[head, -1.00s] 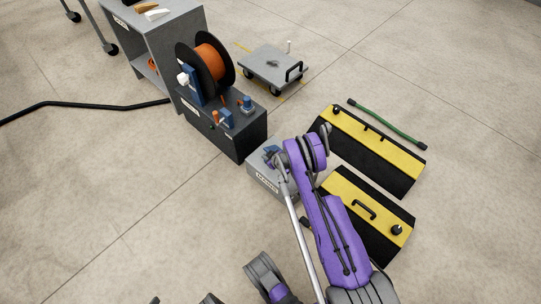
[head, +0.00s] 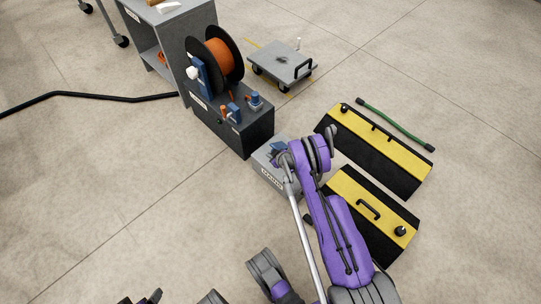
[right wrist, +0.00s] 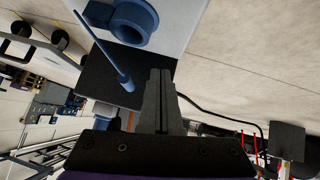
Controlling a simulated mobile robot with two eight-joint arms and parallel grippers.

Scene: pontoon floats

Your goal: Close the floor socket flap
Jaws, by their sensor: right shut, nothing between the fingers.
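The floor socket is a low light-grey box (head: 268,180) with a label on its front and a blue socket fitting (head: 278,147) on top. In the right wrist view, the blue socket ring (right wrist: 136,20) sits on the grey top face. A thin blue piece (right wrist: 112,52), seen nearly edge-on, stands out beside the ring and looks like the raised flap. My right gripper (right wrist: 160,72) is shut and empty, its fingertips just beyond this blue piece with a visible gap. In the head view my purple right arm covers part of the box and hides the fingertips.
A dark box with an orange cable reel (head: 223,57) stands behind the socket. A grey platform trolley (head: 284,64) is farther back. Black-and-yellow ramps (head: 376,150) and a green hose (head: 394,124) lie right. Floor at left is open, apart from a black cable (head: 90,97).

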